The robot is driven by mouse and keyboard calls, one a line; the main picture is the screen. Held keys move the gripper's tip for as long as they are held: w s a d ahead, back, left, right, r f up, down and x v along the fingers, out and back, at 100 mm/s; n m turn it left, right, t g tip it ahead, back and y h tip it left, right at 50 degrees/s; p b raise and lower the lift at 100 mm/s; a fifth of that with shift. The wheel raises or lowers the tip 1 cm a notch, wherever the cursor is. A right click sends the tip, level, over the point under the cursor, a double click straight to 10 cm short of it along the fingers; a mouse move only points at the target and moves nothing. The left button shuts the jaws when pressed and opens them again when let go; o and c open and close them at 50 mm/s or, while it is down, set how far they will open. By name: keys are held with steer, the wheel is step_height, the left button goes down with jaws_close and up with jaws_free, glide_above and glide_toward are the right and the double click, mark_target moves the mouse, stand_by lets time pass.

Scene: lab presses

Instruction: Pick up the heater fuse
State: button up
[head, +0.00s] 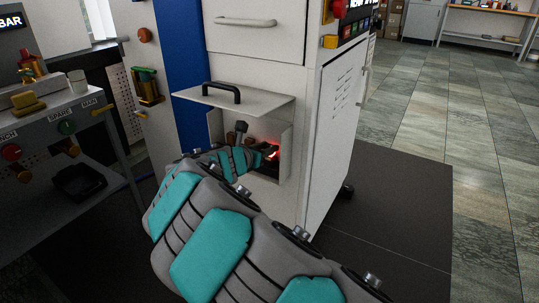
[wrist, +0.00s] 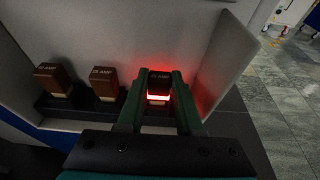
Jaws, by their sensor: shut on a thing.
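My gripper (wrist: 158,95) is shut on the rightmost fuse (wrist: 159,78) in the wrist view. That fuse is dark, is marked "AMP" and has a bright red glow at its lower part. It stands at the row's base between my two green fingers; I cannot tell whether it is still seated. In the head view my arm reaches into the open fuse compartment (head: 285,150), where a red glow shows. My fingers are mostly hidden there.
Two brown fuses marked "AMP" stand to the left, one at the far left (wrist: 54,80) and one nearer (wrist: 104,82). The compartment's side wall (wrist: 222,62) is close on the right. A raised flap (head: 262,103) with a black handle juts out above my arm.

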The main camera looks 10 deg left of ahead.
jaws_close()
